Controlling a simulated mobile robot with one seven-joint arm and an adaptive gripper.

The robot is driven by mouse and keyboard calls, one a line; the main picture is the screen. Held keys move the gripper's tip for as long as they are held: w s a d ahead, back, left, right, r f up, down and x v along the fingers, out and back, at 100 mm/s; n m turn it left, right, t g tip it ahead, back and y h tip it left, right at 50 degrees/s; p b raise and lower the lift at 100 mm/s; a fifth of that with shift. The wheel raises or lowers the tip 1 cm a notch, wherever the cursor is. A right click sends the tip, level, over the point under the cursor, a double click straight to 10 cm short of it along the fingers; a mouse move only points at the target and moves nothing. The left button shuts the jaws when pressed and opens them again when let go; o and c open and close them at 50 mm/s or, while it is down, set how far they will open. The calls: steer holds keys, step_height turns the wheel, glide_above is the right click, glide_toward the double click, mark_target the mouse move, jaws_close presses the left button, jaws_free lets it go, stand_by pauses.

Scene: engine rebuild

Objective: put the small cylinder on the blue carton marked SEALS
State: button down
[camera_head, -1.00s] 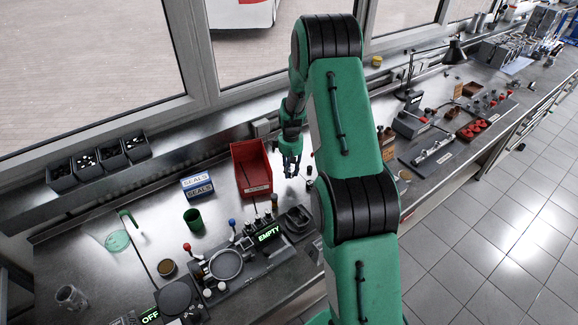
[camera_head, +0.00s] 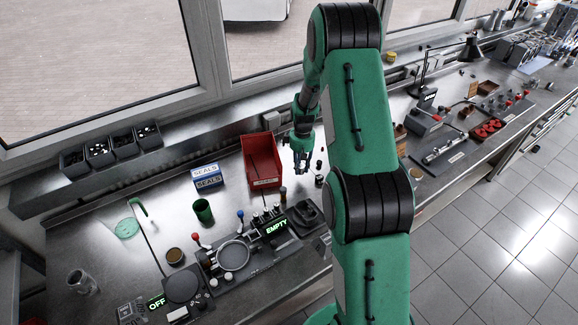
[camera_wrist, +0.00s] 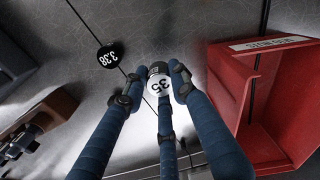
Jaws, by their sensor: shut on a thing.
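The blue carton marked SEALS (camera_head: 208,182) stands on the metal bench, left of the red bin. My gripper (camera_head: 301,163) is just right of the red bin, low over the bench. In the wrist view my gripper (camera_wrist: 160,80) has its blue fingers closed around a small cylinder (camera_wrist: 158,86) with a white top marked 35. Whether this cylinder touches the bench I cannot tell. A second small cylinder, black and marked 3.38 (camera_wrist: 109,56), stands apart from the fingers. The held cylinder is not clear in the head view.
The red bin (camera_head: 263,172) stands between my gripper and the carton; its wall (camera_wrist: 238,95) is close by in the wrist view. A green cup (camera_head: 203,211) and a fixture with an EMPTY display (camera_head: 277,228) are nearer the front. Bare bench lies left of the carton.

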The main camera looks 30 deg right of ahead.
steer(key=shift+r, duration=0.15)
step_height(320, 180, up, 12)
steer(key=w+a+n+b, duration=0.1)
steer(key=w+a+n, duration=0.1)
steer(key=a+n, duration=1.1)
steer(key=w+a+n, duration=0.3)
steer(key=a+n, duration=0.1)
steer(key=a, duration=1.8)
step_height(320, 180, down, 5)
steer(key=shift+d+r, duration=0.15)
steer(key=shift+r, duration=0.05)
steer(key=p, duration=0.1)
glide_above(205, 171)
steer(key=shift+w+d+f, duration=0.1)
steer(key=shift+f, duration=0.6)
